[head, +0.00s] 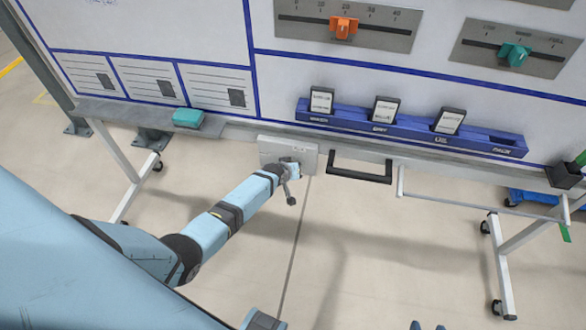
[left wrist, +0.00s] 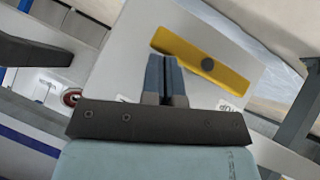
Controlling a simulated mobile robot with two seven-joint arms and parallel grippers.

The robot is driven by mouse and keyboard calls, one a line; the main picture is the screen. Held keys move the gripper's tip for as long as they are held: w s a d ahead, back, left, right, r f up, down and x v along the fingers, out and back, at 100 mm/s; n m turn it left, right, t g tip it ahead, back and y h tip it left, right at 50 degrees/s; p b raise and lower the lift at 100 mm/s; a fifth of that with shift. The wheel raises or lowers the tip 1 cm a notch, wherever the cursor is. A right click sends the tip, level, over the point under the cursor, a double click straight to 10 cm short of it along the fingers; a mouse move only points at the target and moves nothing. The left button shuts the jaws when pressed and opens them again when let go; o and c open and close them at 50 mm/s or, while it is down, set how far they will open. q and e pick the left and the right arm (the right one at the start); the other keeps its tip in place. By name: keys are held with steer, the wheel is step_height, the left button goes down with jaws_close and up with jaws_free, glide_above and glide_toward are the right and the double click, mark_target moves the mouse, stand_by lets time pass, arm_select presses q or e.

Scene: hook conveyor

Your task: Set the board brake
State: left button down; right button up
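The board brake shows in the left wrist view as a yellow lever (left wrist: 212,66) with a dark round pivot, on a pale plate (left wrist: 112,72) with small labels. The lever lies at a slant, its left end higher. My left gripper (left wrist: 163,62) has its two blue fingers together, their tips at the lower edge of the lever's left part. I cannot tell whether they touch it. In the head view, my left gripper (head: 290,172) is in front of the pale plate (head: 268,146) under the board's lower edge, and the lever is hidden. My right gripper is not clearly seen.
A black handle (head: 360,175) sits right of the plate, then a white rail (head: 470,207). Above are a blue rack (head: 345,115) with black cards and orange (head: 343,27) and teal (head: 514,54) sliders. A teal eraser (head: 188,117) lies on the ledge. The floor below is clear.

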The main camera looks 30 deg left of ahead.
arm_select(q)
steer(key=shift+d, duration=0.15)
stand_by(0.4)
steer(key=s+d+r+p, duration=0.1)
steer(key=s+r+p, duration=0.4)
steer(key=r, duration=0.6)
steer(key=shift+s+d, duration=0.4)
steer(key=shift+s, duration=0.5)
